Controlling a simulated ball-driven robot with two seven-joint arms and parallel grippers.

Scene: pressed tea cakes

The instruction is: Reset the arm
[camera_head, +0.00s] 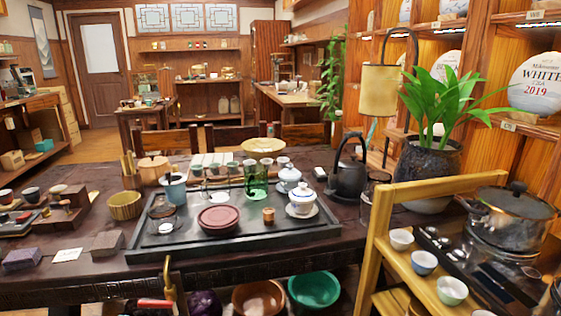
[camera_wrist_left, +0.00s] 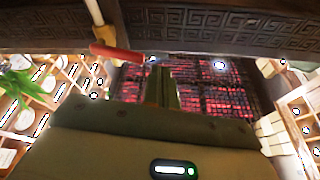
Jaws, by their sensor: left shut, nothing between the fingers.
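My left gripper (camera_wrist_left: 163,88) shows in the left wrist view. Its fingers are together with nothing held between them. It is low, with a dark carved table edge (camera_wrist_left: 220,25) across the top of that view. The left gripper does not show in the head view. My right gripper is in neither view.
In the head view the dark table (camera_head: 90,262) bears a tea tray (camera_head: 240,246) crowded with tea ware. A red-handled brass fitting (camera_head: 170,290) is at its front edge; its red handle (camera_wrist_left: 117,52) appears near my left gripper. A wooden shelf stand (camera_head: 377,215) is at right.

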